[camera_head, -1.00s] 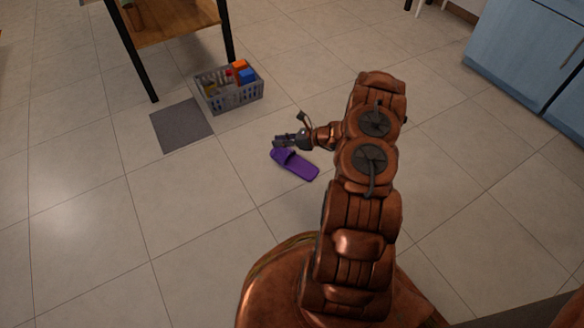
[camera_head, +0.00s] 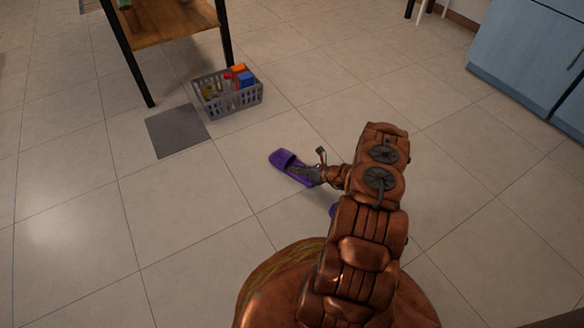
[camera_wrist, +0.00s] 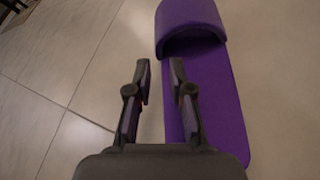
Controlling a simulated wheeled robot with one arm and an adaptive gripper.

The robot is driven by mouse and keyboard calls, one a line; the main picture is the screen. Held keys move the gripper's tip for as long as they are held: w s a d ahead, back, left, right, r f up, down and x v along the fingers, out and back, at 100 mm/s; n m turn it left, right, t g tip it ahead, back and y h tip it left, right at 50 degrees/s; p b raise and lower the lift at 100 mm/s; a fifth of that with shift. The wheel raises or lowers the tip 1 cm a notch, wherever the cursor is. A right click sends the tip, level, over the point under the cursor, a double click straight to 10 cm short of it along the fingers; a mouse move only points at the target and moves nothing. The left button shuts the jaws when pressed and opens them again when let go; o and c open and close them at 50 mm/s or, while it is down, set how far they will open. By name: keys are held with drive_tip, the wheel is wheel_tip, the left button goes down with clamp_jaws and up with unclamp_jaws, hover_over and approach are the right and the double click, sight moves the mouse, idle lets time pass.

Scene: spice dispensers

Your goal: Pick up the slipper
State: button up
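A purple slipper (camera_head: 284,158) lies on the tiled floor, its strap end pointing away to the upper left. My gripper (camera_head: 313,174) is at the slipper's near end in the head view and hides part of it. In the wrist view the slipper (camera_wrist: 226,105) runs along the right side, with its strap at the top. My gripper (camera_wrist: 159,72) is open there. The right finger overlaps the slipper's left edge and the left finger is over bare floor. Nothing is between the fingers. Whether a finger touches the slipper cannot be told.
A second purple piece (camera_head: 333,211) shows partly behind my arm. A grey basket (camera_head: 232,105) with colourful items stands beyond the slipper, beside a grey mat (camera_head: 178,132) and a wooden table (camera_head: 168,32) with black legs. Blue cabinets (camera_head: 525,60) stand at right. Floor on the left is clear.

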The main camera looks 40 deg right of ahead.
sight(288, 171)
drive_tip(key=shift+r+b+x, duration=0.1)
drive_tip(key=shift+b+x, duration=0.65)
drive_tip(key=shift+x, duration=0.45)
drive_tip(key=shift+r+b+x, duration=0.15)
drive_tip(key=shift+b+x, duration=0.55)
drive_tip(key=shift+x, duration=0.45)
drive_tip(key=shift+w, duration=0.1)
drive_tip(key=shift+c, duration=0.4)
clamp_jaws()
